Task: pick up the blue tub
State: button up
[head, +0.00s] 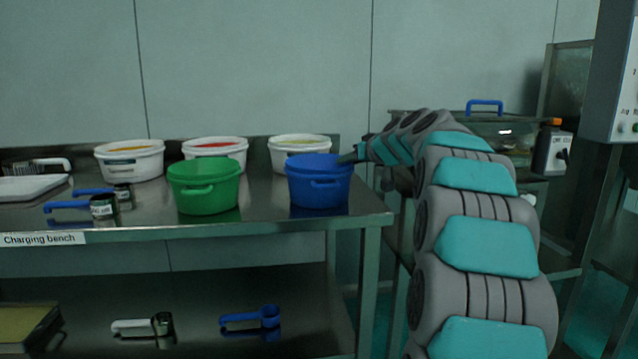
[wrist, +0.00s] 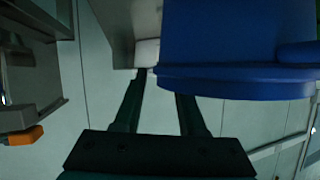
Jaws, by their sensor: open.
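The blue tub (head: 318,184) stands upright on the bench top near its right end, with a small handle on its front. In the wrist view the tub (wrist: 235,40) fills the upper right, its rim towards my fingers. My gripper (head: 347,158) is at the tub's right rim in the head view, partly hidden by my arm. In the wrist view my gripper (wrist: 160,86) is open: one finger shows beside the tub's edge, and the other's tip is hidden by the rim. I cannot tell whether they touch.
A green tub (head: 204,187) stands left of the blue one. White tubs (head: 300,154) with coloured contents stand behind. Scoops (head: 68,206) lie further left on the bench (head: 262,216); more lie on the lower shelf. A glass-sided unit with a blue handle (head: 485,104) stands at right.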

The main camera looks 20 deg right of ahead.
jog(key=shift+w+a+f, duration=0.1)
jog(key=shift+w+f, duration=0.15)
jog(key=shift+w, duration=0.35)
grip_shut()
jog(key=shift+f, duration=0.1)
dwell(0.9)
